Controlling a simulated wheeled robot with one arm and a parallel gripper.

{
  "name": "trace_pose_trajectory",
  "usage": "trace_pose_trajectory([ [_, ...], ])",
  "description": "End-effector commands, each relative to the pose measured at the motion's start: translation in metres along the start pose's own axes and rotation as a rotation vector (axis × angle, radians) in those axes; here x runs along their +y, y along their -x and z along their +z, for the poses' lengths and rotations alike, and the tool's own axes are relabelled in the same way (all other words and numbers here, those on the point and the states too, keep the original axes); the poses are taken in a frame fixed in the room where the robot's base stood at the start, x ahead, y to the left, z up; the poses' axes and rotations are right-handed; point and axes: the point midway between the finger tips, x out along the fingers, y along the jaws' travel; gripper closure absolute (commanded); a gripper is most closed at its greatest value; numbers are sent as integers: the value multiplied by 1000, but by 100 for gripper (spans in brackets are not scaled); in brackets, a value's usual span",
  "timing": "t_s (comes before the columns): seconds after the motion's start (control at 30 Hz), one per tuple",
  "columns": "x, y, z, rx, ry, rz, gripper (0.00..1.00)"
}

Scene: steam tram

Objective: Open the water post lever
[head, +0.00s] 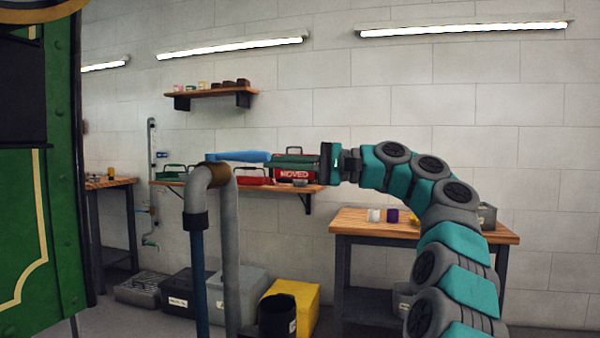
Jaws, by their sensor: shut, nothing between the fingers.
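The water post (228,250) is a grey bent pipe standing on the left of the middle. Its lever (240,156) is a blue handle that sticks out to the right, nearly level, from a brown fitting (213,171) at the top of the pipe. My gripper (276,159) reaches in from the right at the lever's height, its fingers shut and pointing left. The fingertips appear at or very near the lever's free end; I cannot tell whether they touch. Nothing shows between the fingers.
A green tram side (40,200) stands close on the left. Behind are a wall shelf with toolboxes, including a red one marked MOVED (294,175), and a workbench (440,225) at right. A yellow box (305,300) and a black bucket (277,318) stand on the floor.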

Motion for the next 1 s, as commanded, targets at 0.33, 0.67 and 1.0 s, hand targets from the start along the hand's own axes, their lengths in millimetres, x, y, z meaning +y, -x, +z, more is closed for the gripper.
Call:
trace_pose_trajectory([
  [0.33, 0, -4, 27, 1, 1, -3, 100],
  [0.67, 0, -6, 30, 3, 0, -2, 100],
  [1.0, 0, -9, 32, 3, 0, -3, 100],
])
